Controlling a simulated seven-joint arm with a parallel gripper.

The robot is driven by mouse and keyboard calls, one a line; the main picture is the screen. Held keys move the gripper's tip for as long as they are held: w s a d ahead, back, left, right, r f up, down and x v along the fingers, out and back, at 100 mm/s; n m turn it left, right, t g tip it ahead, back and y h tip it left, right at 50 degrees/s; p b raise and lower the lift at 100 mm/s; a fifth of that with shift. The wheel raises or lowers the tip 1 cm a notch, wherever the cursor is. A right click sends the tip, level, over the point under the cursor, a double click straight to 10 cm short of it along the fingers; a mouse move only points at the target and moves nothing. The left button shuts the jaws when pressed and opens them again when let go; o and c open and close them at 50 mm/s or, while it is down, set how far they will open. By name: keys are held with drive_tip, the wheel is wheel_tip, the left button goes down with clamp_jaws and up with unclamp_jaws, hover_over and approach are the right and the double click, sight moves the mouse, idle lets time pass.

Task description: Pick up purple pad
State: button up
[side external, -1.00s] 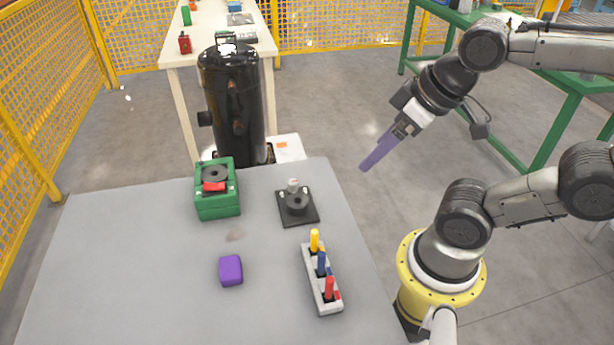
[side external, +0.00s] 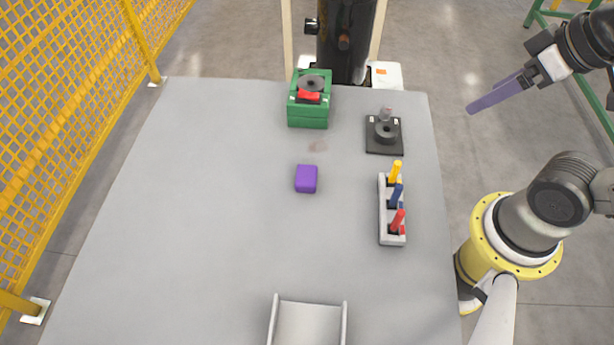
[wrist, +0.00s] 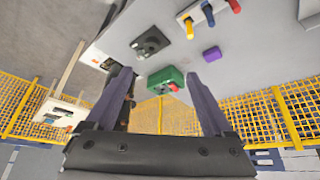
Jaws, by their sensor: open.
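The purple pad (side external: 306,179) is a small rounded block lying on the grey table (side external: 200,200), near its middle. It also shows in the wrist view (wrist: 211,54), at the upper right and beyond the fingers. My gripper (side external: 470,109) is raised off the table's right side, well apart from the pad. In the wrist view my gripper (wrist: 165,95) has its two long purple-grey fingers spread wide with nothing held between them.
A green box (side external: 309,105) with a red part and a black base with a round fitting (side external: 384,134) stand behind the pad. A grey rack (side external: 392,238) with yellow, blue and red handles stands right of it. A light tray (side external: 308,325) is at the front. The left table area is clear.

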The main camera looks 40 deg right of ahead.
drive_tip(key=shift+o, duration=0.6)
